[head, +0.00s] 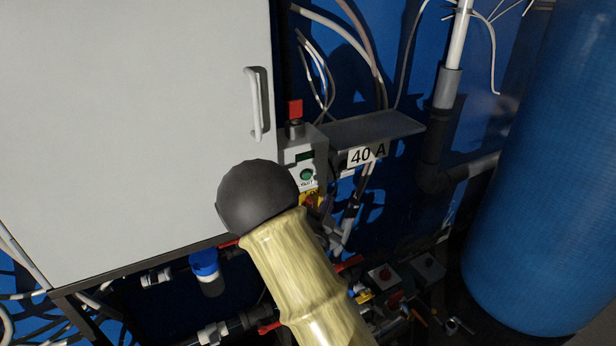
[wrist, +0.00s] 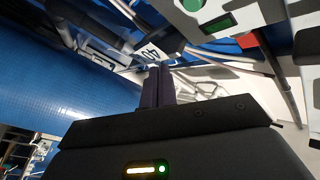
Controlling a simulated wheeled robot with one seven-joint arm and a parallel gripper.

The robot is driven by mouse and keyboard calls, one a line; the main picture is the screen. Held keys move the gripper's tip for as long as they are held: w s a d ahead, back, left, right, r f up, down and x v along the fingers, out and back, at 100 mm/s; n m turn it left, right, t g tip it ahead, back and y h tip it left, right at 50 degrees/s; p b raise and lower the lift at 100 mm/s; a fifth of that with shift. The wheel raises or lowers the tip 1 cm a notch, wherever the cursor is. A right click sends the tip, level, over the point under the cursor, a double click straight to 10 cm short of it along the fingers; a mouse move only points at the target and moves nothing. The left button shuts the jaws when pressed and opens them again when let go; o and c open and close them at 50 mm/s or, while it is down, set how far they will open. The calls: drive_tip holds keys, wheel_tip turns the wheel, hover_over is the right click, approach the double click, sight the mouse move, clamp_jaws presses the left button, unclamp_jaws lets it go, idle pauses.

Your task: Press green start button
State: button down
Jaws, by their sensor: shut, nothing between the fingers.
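The green start button (head: 306,174) is a round button on the front of a small grey control box (head: 313,144), under a dark display (head: 305,156). In the wrist view a round green button (wrist: 193,5) shows at the top edge, partly cut off, on the pale box face. My gripper (wrist: 158,70) shows in the wrist view with its two dark fingers together and nothing between them. The fingers appear below and left of the button there, apart from it in the picture; the depth gap is unclear. In the head view my arm hides the gripper.
A white cabinet (head: 130,110) with a handle (head: 258,104) stands left of the box. Pipes, cables and a blue tank (head: 545,180) crowd the right side.

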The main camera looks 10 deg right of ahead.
sight(310, 174)
drive_tip(key=w+a+p, duration=0.1)
drive_tip(key=w+a, duration=0.1)
drive_tip(key=w, duration=0.5)
drive_tip(key=shift+w+a, duration=0.25)
drive_tip(key=shift+w, duration=0.15)
idle(1.7)
drive_tip(key=shift+w+a+b, duration=0.15)
drive_tip(key=shift+w+b, duration=0.25)
drive_tip(key=shift+b, duration=0.05)
drive_tip(key=shift+w+a+b, duration=0.15)
drive_tip(key=shift+w+b, duration=0.15)
drive_tip(key=shift+w, duration=0.1)
idle(0.8)
drive_tip(key=shift+w+a+r, duration=0.15)
drive_tip(key=shift+r, duration=0.2)
idle(0.6)
